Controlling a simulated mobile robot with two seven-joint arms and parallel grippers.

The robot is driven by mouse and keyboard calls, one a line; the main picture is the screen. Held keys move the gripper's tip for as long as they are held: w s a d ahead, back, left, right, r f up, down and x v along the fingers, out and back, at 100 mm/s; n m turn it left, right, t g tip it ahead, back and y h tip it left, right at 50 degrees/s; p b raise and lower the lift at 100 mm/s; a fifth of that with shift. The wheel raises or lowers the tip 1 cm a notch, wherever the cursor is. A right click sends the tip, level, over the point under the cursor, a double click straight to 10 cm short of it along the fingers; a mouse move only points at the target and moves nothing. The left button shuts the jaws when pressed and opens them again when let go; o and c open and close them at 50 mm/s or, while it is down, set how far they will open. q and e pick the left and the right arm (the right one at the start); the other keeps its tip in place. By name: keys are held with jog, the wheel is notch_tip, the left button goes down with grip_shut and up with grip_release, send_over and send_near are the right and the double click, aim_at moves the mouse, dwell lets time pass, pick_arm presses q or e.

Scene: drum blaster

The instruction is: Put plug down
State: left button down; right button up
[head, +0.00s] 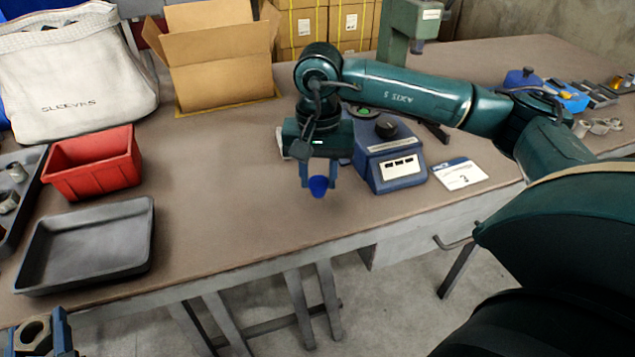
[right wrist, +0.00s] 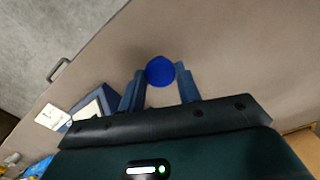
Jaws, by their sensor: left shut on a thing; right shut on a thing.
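The blue plug (head: 319,186) is a small, round, bright blue piece. My right gripper (head: 320,178) points down over the table and is shut on it, with the plug at the fingertips. In the right wrist view the plug (right wrist: 160,70) sits between the two fingers of the gripper (right wrist: 159,82). I cannot tell how high it is above the table. My left gripper (head: 40,332) is at the bottom left corner, partly cut off, shut on a grey metal hexagonal part (head: 34,335) with a hole.
A blue bench device (head: 398,170) stands just right of my right gripper, beside a white card (head: 460,173). A black tray (head: 145,240) and red bin (head: 95,163) stand at left. An open cardboard box (head: 220,80) is behind. The brown tabletop (head: 225,200) between is clear.

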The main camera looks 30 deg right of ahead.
aim_at(318, 181)
notch_tip(318, 181, down, 2)
jog(key=shift+f, duration=0.15)
jog(key=shift+f+b, duration=0.2)
jog(key=shift+b, duration=0.1)
jog(key=o, duration=1)
jog(key=shift+r, duration=0.1)
jog(key=shift+r+p, duration=0.2)
jog(key=shift+p, duration=0.1)
notch_tip(318, 181, up, 12)
jog(key=shift+f+p, duration=0.1)
jog(key=shift+p, duration=0.45)
